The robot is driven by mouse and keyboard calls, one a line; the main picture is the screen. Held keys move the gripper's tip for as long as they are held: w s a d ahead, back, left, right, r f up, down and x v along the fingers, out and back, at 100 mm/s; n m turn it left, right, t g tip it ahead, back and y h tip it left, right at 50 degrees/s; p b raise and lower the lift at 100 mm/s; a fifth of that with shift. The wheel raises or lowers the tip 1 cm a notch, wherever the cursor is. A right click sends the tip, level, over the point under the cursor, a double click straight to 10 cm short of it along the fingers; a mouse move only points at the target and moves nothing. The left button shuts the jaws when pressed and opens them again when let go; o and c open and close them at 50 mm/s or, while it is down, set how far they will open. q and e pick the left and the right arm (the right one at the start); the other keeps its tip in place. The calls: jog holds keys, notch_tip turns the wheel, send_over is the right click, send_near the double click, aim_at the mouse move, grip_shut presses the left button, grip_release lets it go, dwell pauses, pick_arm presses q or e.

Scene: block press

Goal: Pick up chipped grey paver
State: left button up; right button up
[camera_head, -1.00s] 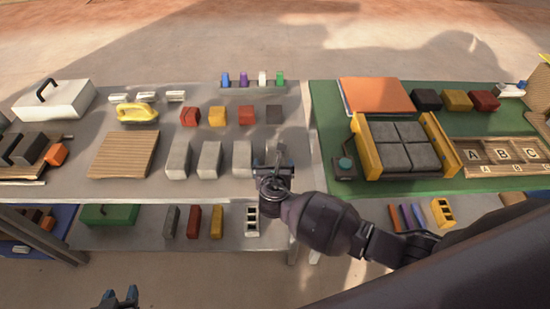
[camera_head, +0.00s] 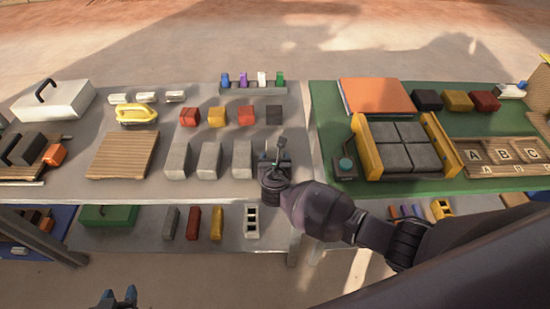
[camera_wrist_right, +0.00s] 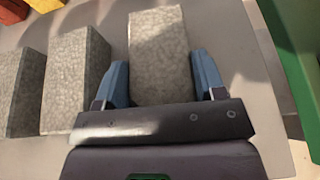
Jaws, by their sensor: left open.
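In the right wrist view, my right gripper (camera_wrist_right: 161,82) has its blue fingers along both long sides of a speckled grey paver (camera_wrist_right: 161,45). I cannot make out a chip. In the head view, my right gripper (camera_head: 275,160) covers this paver at the right end of the row. Three grey pavers (camera_head: 178,160), (camera_head: 209,160), (camera_head: 242,159) stand left of it. My left gripper (camera_head: 118,298) is open and empty at the bottom edge.
A wooden slatted board (camera_head: 123,155) lies left. A green table (camera_head: 400,190) with a yellow-sided press (camera_head: 445,145) stands right, across a narrow gap. A lower shelf (camera_head: 145,237) holds more blocks.

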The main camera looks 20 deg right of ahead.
jog(key=c, duration=0.7)
jog(key=shift+r, duration=0.1)
jog(key=shift+c, duration=0.5)
jog(key=shift+r, duration=0.1)
